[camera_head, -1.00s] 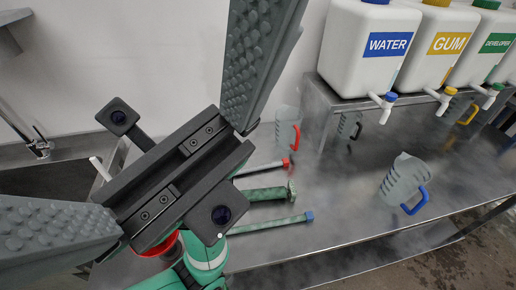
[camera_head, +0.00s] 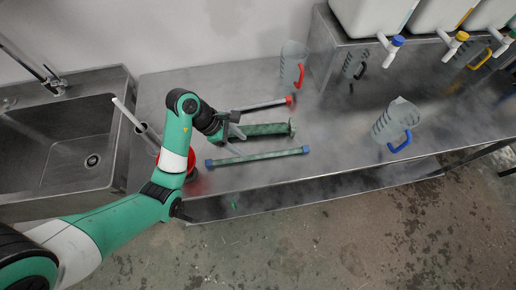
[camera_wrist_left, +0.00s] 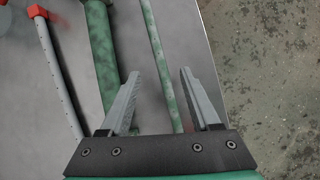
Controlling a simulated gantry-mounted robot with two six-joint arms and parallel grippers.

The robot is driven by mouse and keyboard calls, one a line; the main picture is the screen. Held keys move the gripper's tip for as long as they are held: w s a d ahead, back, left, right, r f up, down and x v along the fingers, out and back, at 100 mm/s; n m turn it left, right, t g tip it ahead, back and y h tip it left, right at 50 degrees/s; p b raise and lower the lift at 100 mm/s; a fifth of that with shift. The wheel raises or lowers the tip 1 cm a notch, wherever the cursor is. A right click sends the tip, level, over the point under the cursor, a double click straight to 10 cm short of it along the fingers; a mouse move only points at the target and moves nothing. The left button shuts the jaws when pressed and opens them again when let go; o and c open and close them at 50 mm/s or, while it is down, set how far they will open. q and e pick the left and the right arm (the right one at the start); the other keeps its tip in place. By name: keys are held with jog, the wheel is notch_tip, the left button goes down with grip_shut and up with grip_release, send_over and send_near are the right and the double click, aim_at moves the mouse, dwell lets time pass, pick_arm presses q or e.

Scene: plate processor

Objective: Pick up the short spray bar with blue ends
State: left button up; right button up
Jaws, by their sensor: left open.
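The thin green spray bar with blue ends (camera_head: 262,156) lies on the steel bench near its front edge. Its shaft (camera_wrist_left: 163,62) also shows in the left wrist view, seen between my open fingers and beyond them. My left gripper (camera_head: 236,130) is open and empty, over the left part of the group of bars. In the left wrist view its fingers (camera_wrist_left: 160,72) are spread. The left finger reaches near the thicker green bar (camera_wrist_left: 103,50); the right finger is on the bench-edge side of the thin bar. Whether the fingers touch anything cannot be told. My right gripper is not in view.
The thicker green bar (camera_head: 268,129) and a grey bar with red ends (camera_head: 262,105) lie behind. Jugs with red (camera_head: 294,62) and blue (camera_head: 392,122) handles stand right. A sink (camera_head: 60,140) is left. The front bench edge is close.

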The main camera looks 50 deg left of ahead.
aim_at(256, 156)
pick_arm(q)
jog(key=x, duration=0.4)
jog(key=shift+d+f, duration=0.1)
jog(key=shift+f, duration=0.05)
jog(key=b+x, duration=0.1)
jog(key=x, duration=0.1)
jog(key=b+x, duration=0.1)
jog(key=x, duration=0.1)
jog(key=shift+f, duration=0.4)
jog(key=shift+w+f, duration=0.2)
jog(key=shift+f, duration=0.1)
jog(key=shift+r, duration=0.1)
grip_shut()
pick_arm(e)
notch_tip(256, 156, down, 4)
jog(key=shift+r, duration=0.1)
